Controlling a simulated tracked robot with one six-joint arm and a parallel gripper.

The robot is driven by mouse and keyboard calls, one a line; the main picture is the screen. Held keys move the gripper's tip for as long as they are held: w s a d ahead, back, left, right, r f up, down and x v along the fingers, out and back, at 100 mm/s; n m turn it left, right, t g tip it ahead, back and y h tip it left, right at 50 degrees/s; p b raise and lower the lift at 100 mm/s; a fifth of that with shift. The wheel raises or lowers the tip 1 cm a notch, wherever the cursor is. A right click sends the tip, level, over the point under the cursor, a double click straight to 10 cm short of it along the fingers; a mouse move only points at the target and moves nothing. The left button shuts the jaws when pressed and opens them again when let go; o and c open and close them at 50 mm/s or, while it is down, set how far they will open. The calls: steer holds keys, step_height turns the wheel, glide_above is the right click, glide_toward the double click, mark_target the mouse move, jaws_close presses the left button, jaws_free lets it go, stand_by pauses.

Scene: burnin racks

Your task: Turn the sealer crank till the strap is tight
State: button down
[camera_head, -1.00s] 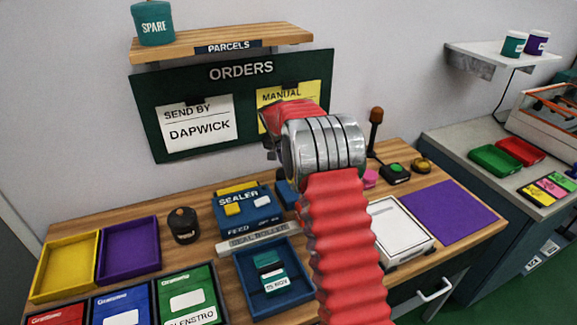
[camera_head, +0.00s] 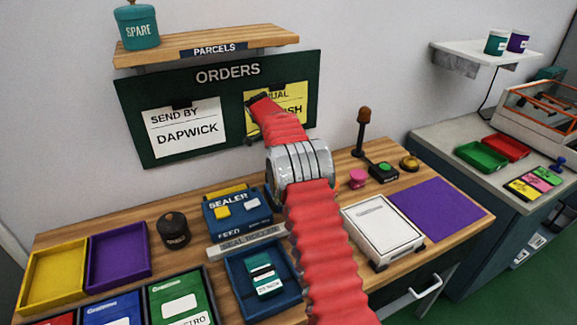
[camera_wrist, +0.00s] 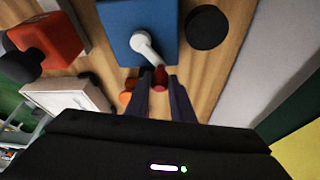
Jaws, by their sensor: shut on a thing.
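The sealer (camera_head: 236,212) is a blue box with yellow and white parts on top, standing mid-bench in the head view. In the wrist view the blue sealer (camera_wrist: 130,15) is at the top, with a pale crank arm (camera_wrist: 145,43) reaching from it to a dark red knob (camera_wrist: 160,73). My gripper (camera_wrist: 158,84) has its dark fingers either side of the knob, shut on it. In the head view my arm hides the gripper and crank. I cannot make out the strap or its tightness.
A dark pot (camera_head: 174,231) stands left. A white boxy device (camera_head: 383,228) and a purple mat (camera_head: 441,208) are to the right.

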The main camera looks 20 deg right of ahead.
steer(key=m, duration=0.1)
steer(key=s+m+g, duration=0.1)
steer(key=m, duration=0.2)
steer(key=shift+s+d+m+g+y, duration=0.35)
steer(key=shift+d+m+g+y, duration=0.05)
steer(key=c, duration=1.5)
jaws_free()
steer(key=shift+c, duration=0.2)
steer(key=v, duration=0.7)
steer(key=shift+r, duration=0.15)
